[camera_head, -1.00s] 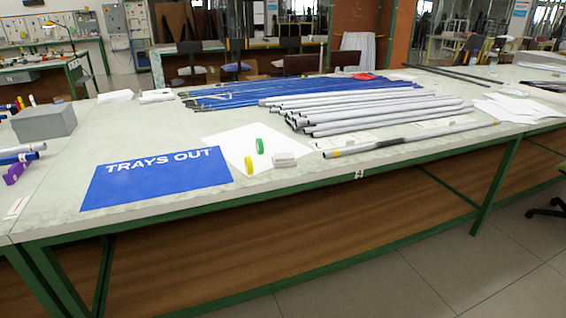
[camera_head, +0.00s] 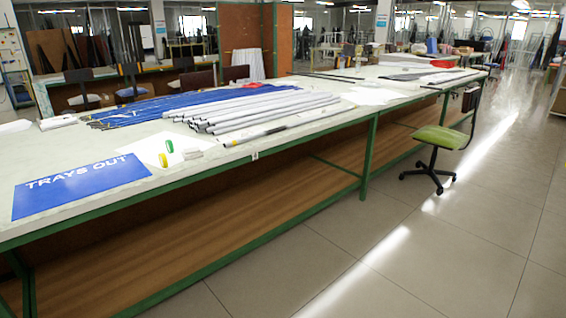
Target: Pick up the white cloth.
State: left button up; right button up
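Two small white items could be the white cloth, and I cannot tell which. One is a folded-looking white bundle (camera_head: 58,122) at the far left of the workbench, near the ends of the blue rods. The other is a small flat white block (camera_head: 192,153) near the bench's front edge, beside a yellow ring (camera_head: 163,160) and a green ring (camera_head: 169,146). Neither of my grippers is in view.
The long bench carries a blue "TRAYS OUT" mat (camera_head: 80,187), grey rods (camera_head: 255,108), blue rods (camera_head: 150,107) and papers (camera_head: 372,96). A green-seated chair (camera_head: 438,138) stands at the bench's right. The floor in front right is clear.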

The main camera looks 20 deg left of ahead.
aim_at(192, 153)
jog(key=z, duration=0.7)
jog(key=i, duration=0.4)
jog(key=u, duration=0.85)
jog(key=i, duration=1.8)
jog(key=u, duration=1.05)
